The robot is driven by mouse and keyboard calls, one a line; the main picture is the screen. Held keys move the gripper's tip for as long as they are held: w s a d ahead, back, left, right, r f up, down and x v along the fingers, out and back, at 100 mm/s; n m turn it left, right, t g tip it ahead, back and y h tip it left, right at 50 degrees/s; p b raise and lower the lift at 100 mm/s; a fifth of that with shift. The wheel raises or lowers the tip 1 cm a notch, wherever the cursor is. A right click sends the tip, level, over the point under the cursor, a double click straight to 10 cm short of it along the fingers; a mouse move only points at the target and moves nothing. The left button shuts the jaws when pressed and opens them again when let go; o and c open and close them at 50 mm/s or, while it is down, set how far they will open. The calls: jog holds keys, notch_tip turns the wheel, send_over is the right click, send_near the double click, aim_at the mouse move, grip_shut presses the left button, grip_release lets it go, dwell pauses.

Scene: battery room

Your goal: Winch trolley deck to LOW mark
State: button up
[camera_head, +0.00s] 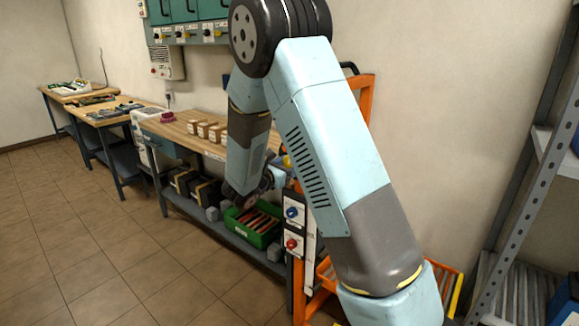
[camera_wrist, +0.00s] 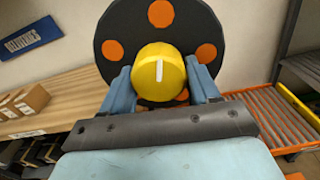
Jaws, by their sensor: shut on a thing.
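In the wrist view a round yellow knob (camera_wrist: 158,73) with a white line sits in front of a black disc (camera_wrist: 118,48) with orange spots. My gripper (camera_wrist: 160,78) is shut on the knob, one blue finger on each side. In the head view a bit of yellow (camera_head: 286,161) shows beside my forearm, and my arm hides most of the gripper. The orange trolley frame (camera_head: 362,95) stands behind my arm. An orange slatted deck (camera_wrist: 275,118) lies low at the right in the wrist view. I cannot make out a LOW mark.
A wooden workbench (camera_head: 178,130) with small boxes (camera_head: 205,130) stands left of my arm. A green crate (camera_head: 252,228) is on its lower shelf. A panel with blue and red knobs (camera_head: 292,228) is close by. Metal shelving (camera_head: 530,200) stands at the right. The tiled floor at left is clear.

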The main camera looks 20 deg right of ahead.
jog(key=shift+f, duration=0.1)
jog(key=o, duration=1)
jog(key=shift+c, duration=0.2)
jog(key=shift+a, duration=0.1)
jog(key=v, duration=1.3)
jog(key=shift+s+a, duration=0.25)
